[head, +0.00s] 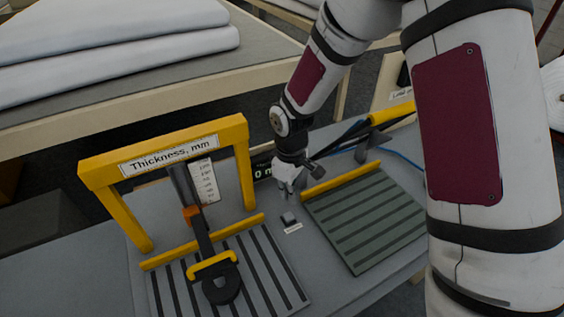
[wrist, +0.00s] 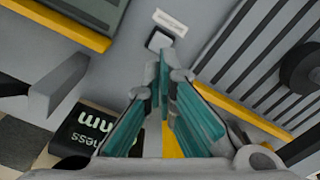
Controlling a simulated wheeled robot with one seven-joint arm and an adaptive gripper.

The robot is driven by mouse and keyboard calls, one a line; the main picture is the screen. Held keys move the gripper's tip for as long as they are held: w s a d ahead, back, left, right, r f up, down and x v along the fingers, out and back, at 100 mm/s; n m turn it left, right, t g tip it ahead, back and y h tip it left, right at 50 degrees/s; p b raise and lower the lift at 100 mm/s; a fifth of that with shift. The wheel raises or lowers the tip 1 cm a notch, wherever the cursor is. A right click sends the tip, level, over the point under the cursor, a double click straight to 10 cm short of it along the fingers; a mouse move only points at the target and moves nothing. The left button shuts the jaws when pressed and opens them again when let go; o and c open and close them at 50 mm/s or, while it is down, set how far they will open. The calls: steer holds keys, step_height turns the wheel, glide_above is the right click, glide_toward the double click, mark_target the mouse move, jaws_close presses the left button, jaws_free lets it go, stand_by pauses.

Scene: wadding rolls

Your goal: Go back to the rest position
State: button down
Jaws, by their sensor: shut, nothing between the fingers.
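My gripper (head: 287,188) hangs over the grey bench, between the yellow thickness gauge frame (head: 247,165) and the dark ribbed plate at right. In the wrist view my gripper (wrist: 166,62) has its teal fingers together at the tips, with nothing between them. A small grey button block (head: 289,218) with a white label sits on the bench just below and in front of the fingers. The block also shows just beyond the fingertips in the wrist view (wrist: 158,40). I cannot tell whether the fingertips touch it.
A ribbed plate (head: 368,220) with a yellow rail lies to the right. A striped plate (head: 262,262) lies under the gauge's black arm (head: 203,235). A dark display (head: 262,171) stands behind my gripper.

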steer(key=s+d+r+m+t, duration=0.15)
steer(key=d+r, duration=0.25)
steer(key=r, duration=0.6)
steer(key=s+d+r+m+t, duration=0.1)
steer(key=s+d+r+m, duration=0.25)
steer(key=r, duration=0.65)
steer(key=s+d+r+m+t, duration=0.1)
steer(key=s+d+r+m, duration=0.1)
steer(key=s+r, duration=0.3)
steer(key=s+d+r+m+t, duration=0.2)
steer(key=s+r, duration=0.3)
steer(key=s, duration=0.6)
steer(key=shift+d+r+m, duration=0.35)
steer(key=shift+d+m, duration=0.25)
steer(key=shift+m, duration=0.2)
